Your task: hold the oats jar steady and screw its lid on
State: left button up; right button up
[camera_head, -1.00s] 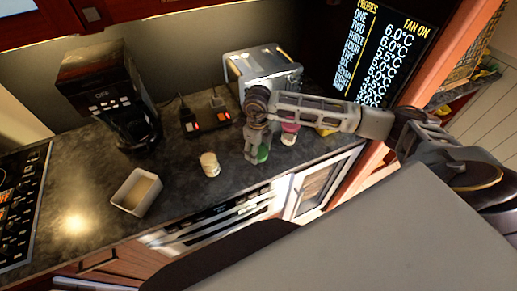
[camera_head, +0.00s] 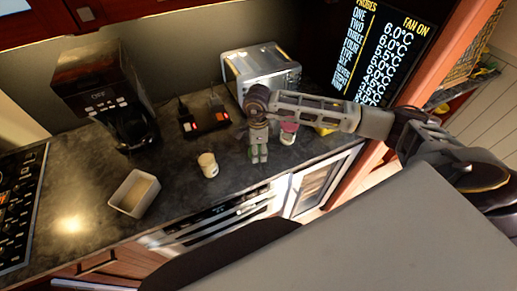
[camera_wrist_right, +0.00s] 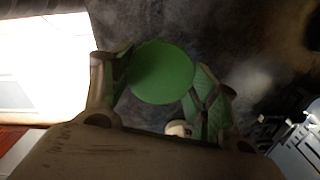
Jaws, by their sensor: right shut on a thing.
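A small cream jar (camera_head: 208,166) stands upright on the dark counter, left of my right gripper. It also shows small in the right wrist view (camera_wrist_right: 178,128), partly hidden. I cannot read its label, so I take it as the oats jar. My right gripper (camera_head: 258,155) points down and is apart from that jar. In the right wrist view, a round green lid (camera_wrist_right: 161,72) lies between the green-padded fingers, which are shut on it. The lid hardly shows in the head view. My left gripper is not in view.
A jar with a pink top (camera_head: 289,131) stands close to the right of my right gripper. A toaster (camera_head: 262,72), a coffee maker (camera_head: 108,90) and a small dark device with red lights (camera_head: 206,122) stand behind.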

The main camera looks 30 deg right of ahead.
jog(key=n, duration=0.5)
jog(key=shift+w, duration=0.2)
jog(key=n, duration=0.5)
jog(key=shift+w+n, duration=0.2)
jog(key=shift+n, duration=0.1)
jog(key=n, duration=0.5)
jog(key=shift+w+a, duration=0.15)
jog(key=shift+a, duration=0.05)
jog(key=n, duration=0.5)
jog(key=shift+n, duration=0.4)
